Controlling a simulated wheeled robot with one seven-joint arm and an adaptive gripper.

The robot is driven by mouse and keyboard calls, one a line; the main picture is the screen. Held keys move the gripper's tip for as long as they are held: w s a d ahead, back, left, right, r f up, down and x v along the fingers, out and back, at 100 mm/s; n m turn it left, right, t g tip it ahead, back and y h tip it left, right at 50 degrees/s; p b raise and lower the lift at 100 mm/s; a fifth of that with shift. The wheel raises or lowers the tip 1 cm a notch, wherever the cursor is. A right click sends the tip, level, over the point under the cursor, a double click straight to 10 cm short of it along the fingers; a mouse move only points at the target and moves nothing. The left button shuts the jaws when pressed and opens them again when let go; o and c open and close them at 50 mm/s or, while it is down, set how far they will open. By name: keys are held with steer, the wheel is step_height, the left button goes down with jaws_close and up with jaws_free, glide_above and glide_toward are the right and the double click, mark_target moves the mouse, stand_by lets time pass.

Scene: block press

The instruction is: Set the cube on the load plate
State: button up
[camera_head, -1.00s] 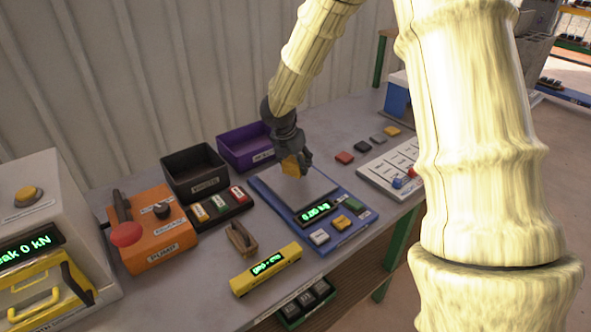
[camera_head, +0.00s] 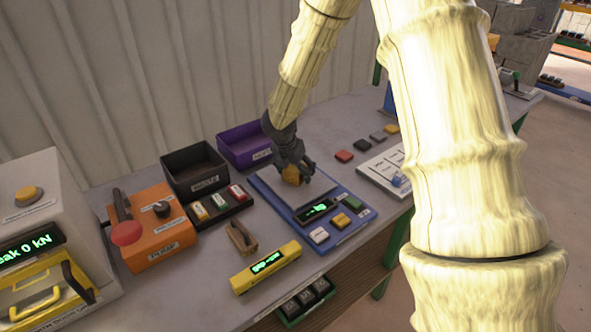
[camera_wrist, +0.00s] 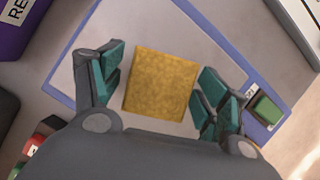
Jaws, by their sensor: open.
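The yellow cube (camera_head: 291,175) is on or just above the grey load plate (camera_head: 316,190) of the blue scale; the exact contact is hidden. My gripper (camera_head: 296,172) is around it from above. In the wrist view the cube (camera_wrist: 160,84) lies between the teal-padded fingers of my gripper (camera_wrist: 157,92), with gaps on both sides, so the jaws are open. The load plate (camera_wrist: 100,40) spreads beneath the cube there. The scale's green display (camera_head: 316,210) is lit, but its reading is too blurred to read.
A black bin (camera_head: 193,170) and a purple bin (camera_head: 243,145) stand to the left. Small colored blocks (camera_head: 344,156) and a white board (camera_head: 382,172) are to the right. A yellow gauge (camera_head: 265,267) and a brown clamp-like piece (camera_head: 242,238) lie in front.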

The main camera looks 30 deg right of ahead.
steer(key=shift+a+r, duration=0.2)
steer(key=shift+r, duration=0.4)
steer(key=v, duration=1.1)
steer(key=shift+b, duration=0.3)
steer(key=shift+a+f, duration=0.1)
stand_by(0.5)
